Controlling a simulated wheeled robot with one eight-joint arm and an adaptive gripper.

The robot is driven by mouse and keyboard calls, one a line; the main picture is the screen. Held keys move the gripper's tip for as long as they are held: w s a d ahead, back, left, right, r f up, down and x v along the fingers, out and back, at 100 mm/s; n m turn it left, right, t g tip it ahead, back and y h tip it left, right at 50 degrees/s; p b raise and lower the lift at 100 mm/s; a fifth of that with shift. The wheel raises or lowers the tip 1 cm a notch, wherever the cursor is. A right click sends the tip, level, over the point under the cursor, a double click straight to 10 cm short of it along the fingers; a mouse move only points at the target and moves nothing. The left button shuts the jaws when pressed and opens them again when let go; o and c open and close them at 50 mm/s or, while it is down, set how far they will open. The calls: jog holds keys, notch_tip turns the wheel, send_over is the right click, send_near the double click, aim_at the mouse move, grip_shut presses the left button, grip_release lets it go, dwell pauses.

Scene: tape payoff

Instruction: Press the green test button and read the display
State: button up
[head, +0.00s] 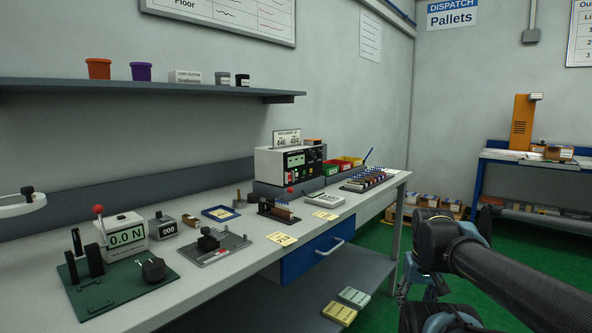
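A bench instrument (289,163) with a pale casing and dark front stands at the back of the workbench. Its front carries a lit green display (296,159) and small controls; a sign with numbers is on top. The display's text is too small to read, and I cannot pick out a green test button for certain. My arm is at the lower right, off the bench's right end. I cannot make out my gripper's fingers.
A shelf (180,89) with pots hangs above. A blue drawer (312,255) is under the bench top. Green floor lies beyond.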

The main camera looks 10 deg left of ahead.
jog(key=shift+w+f, duration=0.2)
jog(key=shift+w, duration=0.25)
grip_shut()
dwell(1.1)
